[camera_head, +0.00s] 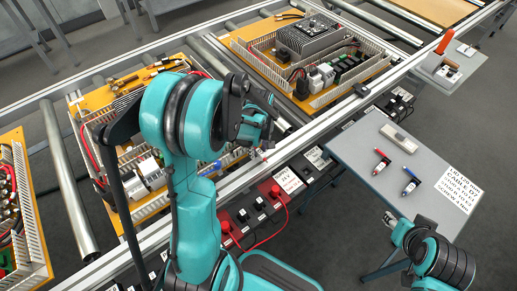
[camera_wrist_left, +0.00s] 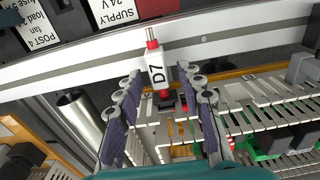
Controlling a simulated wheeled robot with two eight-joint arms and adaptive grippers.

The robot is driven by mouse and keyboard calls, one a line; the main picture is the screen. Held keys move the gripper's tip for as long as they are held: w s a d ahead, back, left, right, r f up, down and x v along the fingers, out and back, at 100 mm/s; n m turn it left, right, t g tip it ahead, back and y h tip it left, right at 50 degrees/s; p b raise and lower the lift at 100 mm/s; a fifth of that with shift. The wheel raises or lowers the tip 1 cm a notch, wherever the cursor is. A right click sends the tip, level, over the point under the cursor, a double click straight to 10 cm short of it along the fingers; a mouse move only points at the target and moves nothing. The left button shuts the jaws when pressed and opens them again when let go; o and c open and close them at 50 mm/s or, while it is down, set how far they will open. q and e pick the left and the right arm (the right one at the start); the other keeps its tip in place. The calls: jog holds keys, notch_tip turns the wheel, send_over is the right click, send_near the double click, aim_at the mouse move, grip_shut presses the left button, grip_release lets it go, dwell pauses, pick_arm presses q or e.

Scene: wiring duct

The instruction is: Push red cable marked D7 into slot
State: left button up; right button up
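The red cable's white tag marked D7 (camera_wrist_left: 156,68) stands between the fingertips of my left gripper (camera_wrist_left: 158,85) in the left wrist view, with red ends above and below it. The fingers are apart, with a gap on each side of the tag. Slotted white wiring duct (camera_wrist_left: 265,100) lies beyond and right of the fingers. In the head view my left gripper (camera_head: 257,135) is over the near rail, and its fingertips are hard to make out. My right gripper (camera_head: 392,222) is small at the lower right, beside the side table; its fingers are unclear.
A black panel with a 24 V supply label (camera_head: 288,181) and red plugs lies along the near rail (camera_head: 315,128). Another board (camera_head: 250,30) is behind.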

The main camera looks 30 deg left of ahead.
aim_at(259, 151)
pick_arm(q)
notch_tip(259, 151, up, 12)
jog(key=shift+d, duration=0.2)
dwell(0.5)
jog(key=shift+s, duration=0.1)
